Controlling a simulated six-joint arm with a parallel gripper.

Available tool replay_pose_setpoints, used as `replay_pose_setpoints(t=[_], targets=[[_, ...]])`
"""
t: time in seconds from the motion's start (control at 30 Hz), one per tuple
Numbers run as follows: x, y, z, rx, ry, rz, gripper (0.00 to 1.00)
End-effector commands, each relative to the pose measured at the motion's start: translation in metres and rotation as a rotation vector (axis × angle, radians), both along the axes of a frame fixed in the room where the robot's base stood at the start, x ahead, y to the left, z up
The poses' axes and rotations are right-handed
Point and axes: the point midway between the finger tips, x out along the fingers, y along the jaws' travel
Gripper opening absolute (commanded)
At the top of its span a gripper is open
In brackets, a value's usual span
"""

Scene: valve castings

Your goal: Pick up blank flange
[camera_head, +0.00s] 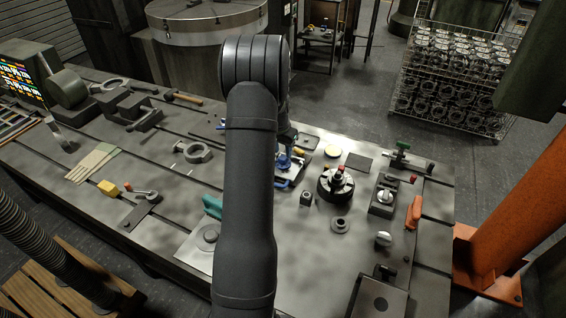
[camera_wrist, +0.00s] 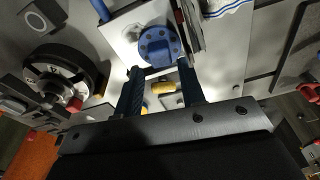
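A blue round disc with bolt holes, which looks like the blank flange (camera_wrist: 158,45), lies on a pale plate in the wrist view. It shows only as a small blue patch (camera_head: 284,162) beside my arm in the head view. My gripper (camera_wrist: 159,69) is open, with its two dark fingers apart and pointing toward the disc. The fingertips are close to the disc's near edge in the picture; I cannot tell their height above it. Nothing is held between them. In the head view my arm hides most of the gripper.
A black round fixture with red parts (camera_head: 337,183) stands right of the disc; it also shows in the wrist view (camera_wrist: 66,72). A small yellow piece (camera_wrist: 164,87) shows between the fingers. A clamp (camera_head: 402,157) and an orange-handled tool (camera_head: 414,212) are farther right.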

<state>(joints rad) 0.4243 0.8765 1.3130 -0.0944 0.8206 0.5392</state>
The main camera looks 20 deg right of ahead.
Motion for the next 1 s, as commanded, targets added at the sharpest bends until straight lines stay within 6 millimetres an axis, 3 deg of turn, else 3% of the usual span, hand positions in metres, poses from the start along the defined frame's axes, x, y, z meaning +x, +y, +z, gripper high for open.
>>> replay_pose_setpoints(t=[0.2, 0.43, 0.47, 0.63, 1.0], targets=[[0.002, -0.002, -0.032, 0.000, 0.001, 0.000, 0.36], [0.003, -0.003, -0.036, 0.000, 0.000, 0.000, 0.36], [0.003, -0.003, -0.035, 0.000, 0.000, 0.000, 0.34], [0.003, -0.003, -0.035, 0.000, 0.000, 0.000, 0.01], [0.003, -0.003, -0.031, -0.001, -0.002, 0.000, 0.00]])
